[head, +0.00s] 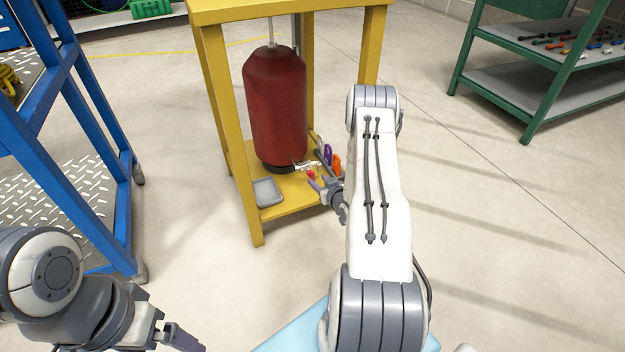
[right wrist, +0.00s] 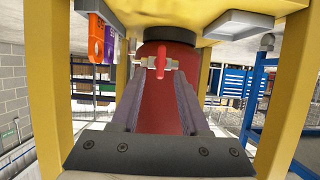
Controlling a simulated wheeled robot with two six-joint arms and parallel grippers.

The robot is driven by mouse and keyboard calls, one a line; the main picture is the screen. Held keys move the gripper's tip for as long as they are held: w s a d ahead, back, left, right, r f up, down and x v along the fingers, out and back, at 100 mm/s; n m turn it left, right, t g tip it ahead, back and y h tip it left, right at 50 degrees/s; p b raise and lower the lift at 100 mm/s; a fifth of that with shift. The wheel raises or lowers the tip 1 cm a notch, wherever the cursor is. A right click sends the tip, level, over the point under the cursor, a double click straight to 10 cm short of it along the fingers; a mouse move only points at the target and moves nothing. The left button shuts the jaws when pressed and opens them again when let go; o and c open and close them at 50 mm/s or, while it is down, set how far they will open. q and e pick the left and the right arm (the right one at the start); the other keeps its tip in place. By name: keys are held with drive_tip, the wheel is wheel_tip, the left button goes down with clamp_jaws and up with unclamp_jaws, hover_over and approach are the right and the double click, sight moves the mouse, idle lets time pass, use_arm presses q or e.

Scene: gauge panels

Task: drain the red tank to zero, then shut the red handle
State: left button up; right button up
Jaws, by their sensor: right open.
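The red tank (head: 276,105) stands upright in a yellow frame; it fills the middle of the right wrist view (right wrist: 165,115), which looks upside down. The red handle (head: 311,175) sits on a small metal valve (head: 306,165) low on the tank. In the right wrist view the handle (right wrist: 160,90) lies across the valve's pipe, between the fingertips in the picture. My right gripper (head: 318,187) is open beside the handle; contact cannot be told. My left gripper (head: 178,338) is at the lower left, away from the tank. No gauge reading is visible.
A grey tray (head: 268,192) lies on the frame's lower shelf (head: 290,205). Purple (head: 328,154) and orange (head: 337,164) items are close to the valve. A blue rack (head: 110,130) stands left and a green tool table (head: 540,60) right.

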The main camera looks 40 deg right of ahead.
sight(313, 177)
drive_tip(key=b+x, duration=0.2)
drive_tip(key=x, duration=0.2)
drive_tip(key=shift+w+f, duration=0.25)
drive_tip(key=shift+w+d, duration=0.15)
drive_tip(key=shift+w, duration=0.4)
clamp_jaws()
